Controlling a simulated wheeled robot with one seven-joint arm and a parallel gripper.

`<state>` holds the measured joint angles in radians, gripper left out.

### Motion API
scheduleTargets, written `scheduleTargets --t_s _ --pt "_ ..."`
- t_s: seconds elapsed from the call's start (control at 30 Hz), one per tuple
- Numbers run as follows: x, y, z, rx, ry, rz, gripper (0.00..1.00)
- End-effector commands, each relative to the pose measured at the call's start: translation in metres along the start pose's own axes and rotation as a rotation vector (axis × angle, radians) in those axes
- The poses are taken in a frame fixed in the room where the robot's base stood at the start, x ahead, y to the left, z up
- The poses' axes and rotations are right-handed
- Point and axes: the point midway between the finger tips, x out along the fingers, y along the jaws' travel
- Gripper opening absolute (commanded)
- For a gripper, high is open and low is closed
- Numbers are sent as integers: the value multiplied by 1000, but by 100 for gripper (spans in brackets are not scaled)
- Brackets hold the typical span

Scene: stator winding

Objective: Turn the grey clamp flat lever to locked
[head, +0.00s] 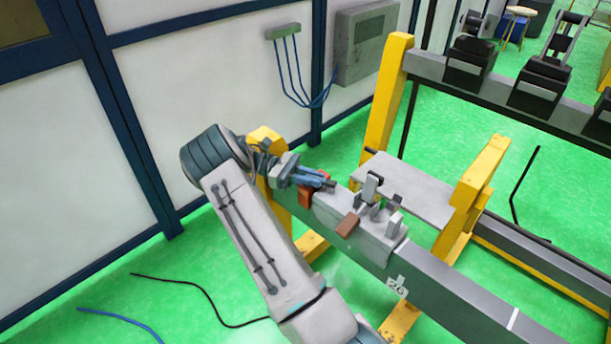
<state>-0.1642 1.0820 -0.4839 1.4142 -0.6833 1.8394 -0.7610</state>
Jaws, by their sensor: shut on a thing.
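The grey clamp fixture (362,232) sits on a long grey beam. A flat grey lever plate (371,186) stands upright on it, and a small light block (394,224) stands at its right end. A brown pad (347,225) juts from the front. My gripper (328,183) reaches in from the left at the fixture's left end, its bluish fingers shut on a small dark piece that looks like a lever end. The fingers hide most of that piece, so its angle cannot be told. An orange-red part (305,197) shows just below the fingers.
A grey shelf plate (408,190) lies behind the fixture, between yellow posts (385,105). A tag marked 26 (397,287) hangs on the beam front. Dark clamp units stand on a rail (500,95) at the upper right. Cables lie on the green floor.

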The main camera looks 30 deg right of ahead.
Motion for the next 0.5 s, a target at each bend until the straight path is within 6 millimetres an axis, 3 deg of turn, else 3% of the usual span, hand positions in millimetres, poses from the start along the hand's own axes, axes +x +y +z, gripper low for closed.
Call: scheduleTargets --t_s 0.4,0.43,0.5 --pt "-1 -2 0 3 -7 3 0" --pt "-1 -3 0 3 -7 3 22" --pt "-2 -3 0 3 -7 4 38"
